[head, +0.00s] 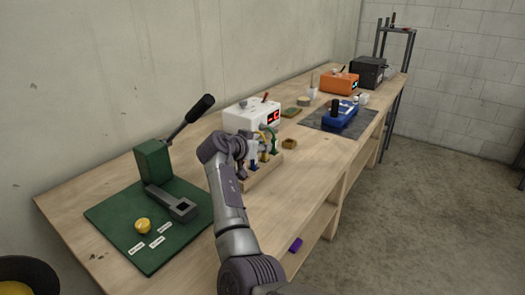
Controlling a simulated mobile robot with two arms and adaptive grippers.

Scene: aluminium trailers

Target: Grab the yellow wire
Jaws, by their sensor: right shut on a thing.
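The yellow wire (269,131) curves in front of the white device with a red display (253,115). Its lower end is close to a small wooden stand (264,171), beside a green wire (275,141) and a blue piece (252,163). My right gripper (257,152) is at the stand, in front of the white device. It is shut on what looks like the yellow wire; the fingers are small and partly hidden by my wrist. My left gripper is out of view.
A blue tool (340,120) on a dark mat, an orange box (339,83) and a black box (368,72) stand farther back. The bench's front right is mostly clear.

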